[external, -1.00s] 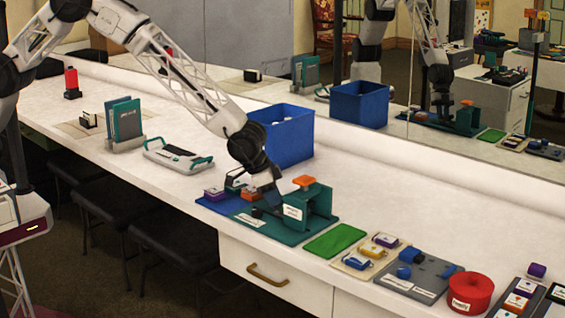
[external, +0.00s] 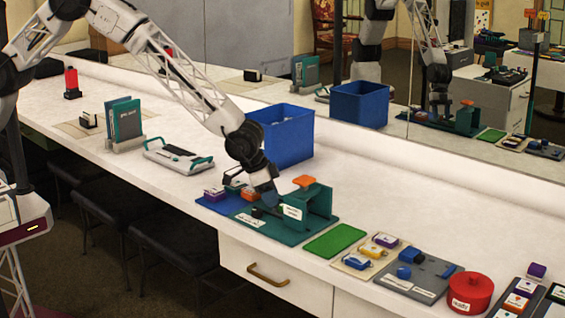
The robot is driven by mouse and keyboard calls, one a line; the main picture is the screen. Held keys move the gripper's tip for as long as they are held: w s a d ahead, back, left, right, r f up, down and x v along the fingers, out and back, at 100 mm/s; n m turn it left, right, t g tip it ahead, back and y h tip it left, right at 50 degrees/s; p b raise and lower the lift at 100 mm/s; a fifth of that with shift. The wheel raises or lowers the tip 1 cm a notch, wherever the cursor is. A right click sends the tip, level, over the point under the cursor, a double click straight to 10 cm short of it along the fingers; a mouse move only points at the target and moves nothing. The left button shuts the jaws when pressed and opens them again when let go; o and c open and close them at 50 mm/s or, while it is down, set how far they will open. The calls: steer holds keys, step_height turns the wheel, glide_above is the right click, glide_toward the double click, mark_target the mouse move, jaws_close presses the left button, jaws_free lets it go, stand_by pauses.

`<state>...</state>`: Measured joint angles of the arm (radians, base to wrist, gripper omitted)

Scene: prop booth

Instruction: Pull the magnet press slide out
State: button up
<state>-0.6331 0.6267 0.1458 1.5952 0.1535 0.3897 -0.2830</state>
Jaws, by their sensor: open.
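The magnet press (external: 318,206) is a dark green block-like frame with an orange top piece (external: 304,181) and a white label (external: 292,212) on its near left side. It stands on a green base plate (external: 285,236). My gripper (external: 268,197) is just left of the press, low over the base plate, next to a small dark knob-like part (external: 257,212). The gripper is open. The fingertips are small and dark here, and I cannot tell whether they touch the slide or its knob.
A blue mat (external: 218,205) with small blocks lies left of the press, and a green mat (external: 335,241) lies right. A blue bin (external: 283,140) stands behind. A red round container (external: 470,292) is further right. A mirror lines the back; the counter's front edge is close.

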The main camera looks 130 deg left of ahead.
steer(key=v, duration=0.7)
steer(key=shift+r, duration=0.25)
steer(key=shift+s+d, duration=0.1)
steer(key=c, duration=0.5)
steer(key=shift+w+d+f+g, duration=0.1)
steer(key=shift+w+d+g, duration=0.2)
steer(key=shift+w+d, duration=0.15)
jaws_close()
steer(key=w+d+r+n+g+y, duration=0.2)
steer(key=w+d+n+g+y, duration=0.1)
steer(key=w+d+n+g, duration=0.1)
steer(key=shift+w+n+g+y, duration=0.35)
steer(key=shift+w+g, duration=0.45)
steer(key=shift+w, duration=0.5)
